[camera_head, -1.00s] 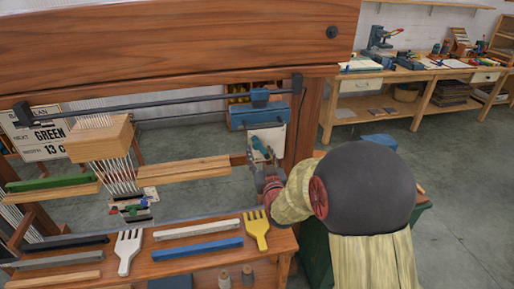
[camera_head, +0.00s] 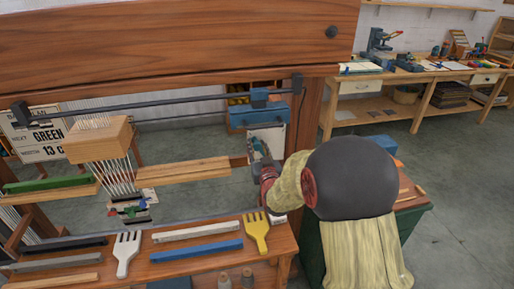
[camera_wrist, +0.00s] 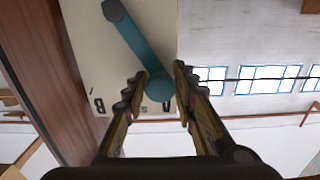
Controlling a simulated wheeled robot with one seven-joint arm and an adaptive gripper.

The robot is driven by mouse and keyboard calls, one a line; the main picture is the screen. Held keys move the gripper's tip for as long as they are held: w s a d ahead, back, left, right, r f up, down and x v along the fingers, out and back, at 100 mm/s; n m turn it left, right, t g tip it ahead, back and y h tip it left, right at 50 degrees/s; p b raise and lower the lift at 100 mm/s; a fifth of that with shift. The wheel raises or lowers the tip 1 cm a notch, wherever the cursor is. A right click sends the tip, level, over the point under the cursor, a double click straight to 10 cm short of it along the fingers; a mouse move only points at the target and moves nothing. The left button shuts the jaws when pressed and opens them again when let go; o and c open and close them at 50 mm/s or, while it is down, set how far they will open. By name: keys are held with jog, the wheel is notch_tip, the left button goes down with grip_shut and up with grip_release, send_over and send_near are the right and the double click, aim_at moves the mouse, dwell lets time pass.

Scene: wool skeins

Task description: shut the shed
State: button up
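The wooden loom has a pale plate (camera_head: 268,133) on its right post. It fills the upper left of the wrist view (camera_wrist: 95,60), with a dark letter like a B and smaller print. A teal lever (camera_wrist: 133,40) lies across it from a dark pivot at the upper left to a round end. My gripper (camera_wrist: 160,78) has one finger on each side of that round end, very near or touching. Whether the fingers press on it is unclear. In the head view my gripper (camera_head: 262,170) is at the plate and partly hides the lever. White threads (camera_head: 118,170) hang through a wooden block (camera_head: 98,140).
My arm covers part of a green cabinet (camera_head: 418,225) at the right. Combs, a white one (camera_head: 126,250) and a yellow one (camera_head: 256,232), and several bars lie on the loom's front shelf (camera_head: 190,262). A workbench (camera_head: 425,78) stands behind, with open floor before it.

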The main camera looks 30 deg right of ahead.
jog(key=c, duration=0.6)
grip_shut()
jog(key=shift+d, duration=0.1)
